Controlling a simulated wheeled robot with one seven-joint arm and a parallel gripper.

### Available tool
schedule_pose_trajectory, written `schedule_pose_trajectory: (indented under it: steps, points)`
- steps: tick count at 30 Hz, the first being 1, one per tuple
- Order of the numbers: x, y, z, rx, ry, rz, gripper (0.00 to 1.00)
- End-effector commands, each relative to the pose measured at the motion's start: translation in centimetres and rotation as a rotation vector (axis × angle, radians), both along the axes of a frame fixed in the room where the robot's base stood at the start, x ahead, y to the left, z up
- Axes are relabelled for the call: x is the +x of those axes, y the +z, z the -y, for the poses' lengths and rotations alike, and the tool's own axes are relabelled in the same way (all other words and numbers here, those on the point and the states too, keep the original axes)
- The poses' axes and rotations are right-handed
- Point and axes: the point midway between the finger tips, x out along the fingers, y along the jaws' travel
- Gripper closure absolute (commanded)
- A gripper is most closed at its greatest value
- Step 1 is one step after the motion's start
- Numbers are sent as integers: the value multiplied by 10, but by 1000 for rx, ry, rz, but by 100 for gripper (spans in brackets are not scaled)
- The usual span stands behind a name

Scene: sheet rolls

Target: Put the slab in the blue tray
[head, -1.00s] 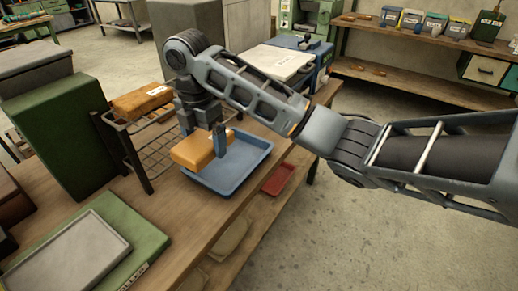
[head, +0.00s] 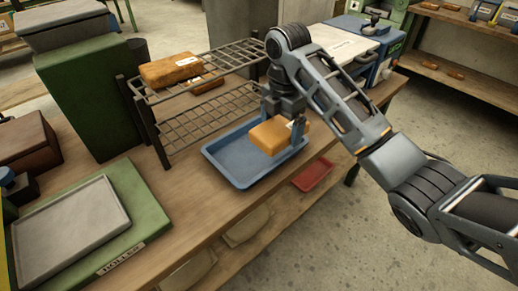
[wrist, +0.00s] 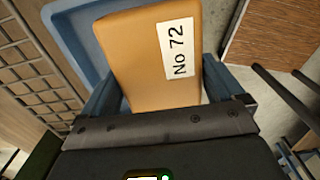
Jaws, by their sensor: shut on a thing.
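An orange-brown slab (head: 270,136) is held in my gripper (head: 288,128), over the right part of the blue tray (head: 226,170). The wrist view shows the slab (wrist: 145,50) close up between the jaws, with a white label reading "No 72". The blue tray (wrist: 72,40) shows beneath and to the left of the slab there. The tray lies on the wooden bench and its visible floor is bare. The slab looks raised above the tray floor; the exact gap cannot be told.
A wire rack (head: 200,110) stands behind the tray, with another labelled orange-brown slab (head: 170,70) on top. A small red tray (head: 313,175) lies to the right. A green stand with a grey tray (head: 70,235) is at the left front. A white-topped machine (head: 340,45) stands at the back right.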

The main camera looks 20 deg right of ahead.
Motion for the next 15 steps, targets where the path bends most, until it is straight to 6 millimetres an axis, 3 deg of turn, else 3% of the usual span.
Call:
schedule_pose_trajectory:
  steps: [1, 9, 15]
  points:
    - [6, -11, -8, 0, 4, 1, 60]
    - [35, -29, -39, -1, 2, 0, 60]
    - [41, -38, -46, 0, 0, 0, 60]
